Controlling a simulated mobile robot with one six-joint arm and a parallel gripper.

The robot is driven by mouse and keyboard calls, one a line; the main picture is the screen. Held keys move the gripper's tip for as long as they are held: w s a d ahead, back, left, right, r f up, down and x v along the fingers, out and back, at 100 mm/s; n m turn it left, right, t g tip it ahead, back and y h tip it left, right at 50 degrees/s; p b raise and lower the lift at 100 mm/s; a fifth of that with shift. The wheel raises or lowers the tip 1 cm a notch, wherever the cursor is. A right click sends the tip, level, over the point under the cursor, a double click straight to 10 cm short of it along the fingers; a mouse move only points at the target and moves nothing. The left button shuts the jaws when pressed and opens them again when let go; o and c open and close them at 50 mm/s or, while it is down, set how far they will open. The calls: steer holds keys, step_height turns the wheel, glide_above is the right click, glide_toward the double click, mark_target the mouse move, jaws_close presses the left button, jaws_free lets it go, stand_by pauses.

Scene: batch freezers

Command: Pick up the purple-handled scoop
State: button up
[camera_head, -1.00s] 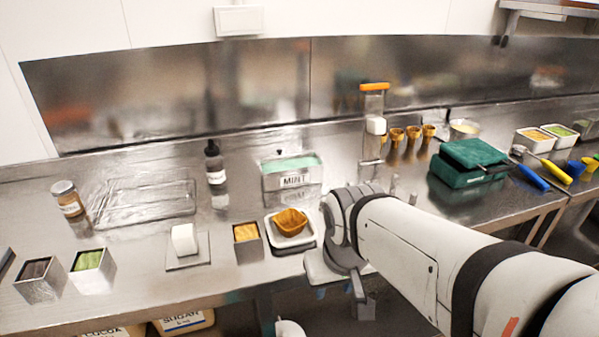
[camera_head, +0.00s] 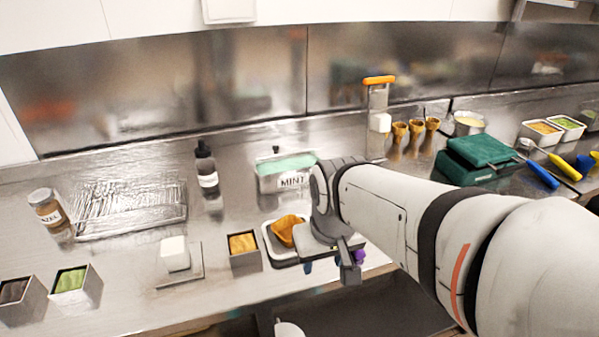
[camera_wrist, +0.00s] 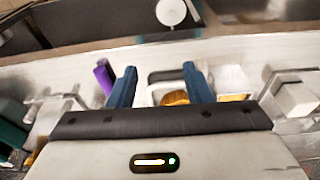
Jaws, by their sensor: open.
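The purple-handled scoop shows only as a short purple handle (camera_head: 359,257) just right of my gripper (camera_head: 323,263) at the counter's front. In the wrist view the purple handle (camera_wrist: 104,77) lies just outside the left blue finger, apart from the space between the fingers. My gripper (camera_wrist: 160,82) is open, with nothing held between its fingers. The scoop's bowl end cannot be made out; my wrist and gripper hide part of that area in the head view.
A white scale (camera_head: 268,232) with an orange-brown waffle bowl (camera_head: 287,229) sits close left of my gripper. A mint tub (camera_head: 286,175) stands behind it. A square tin (camera_head: 243,251) and a white block (camera_head: 175,253) are further left. A green box (camera_head: 476,160) is at the right.

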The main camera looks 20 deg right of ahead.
steer(key=w+d+p, duration=0.1)
steer(key=w+d, duration=0.2)
steer(key=w, duration=0.1)
steer(key=w+d+g+p, duration=0.1)
steer(key=w+d+p, duration=0.1)
steer(key=w+d, duration=0.2)
steer(key=w+d+g+p, duration=0.1)
steer(key=w+d+p, duration=0.1)
steer(key=w+d, duration=0.1)
steer(key=shift+w+d+r, duration=0.15)
steer(key=shift+w, duration=0.6)
steer(key=shift+w+d+f, duration=0.15)
steer(key=shift+d+f, duration=0.1)
step_height(320, 180, down, 8)
steer(key=shift+d+r+p, duration=0.1)
steer(key=shift+r+p, duration=0.05)
steer(key=shift+p, duration=0.4)
steer(key=shift+c, duration=0.4)
jaws_close()
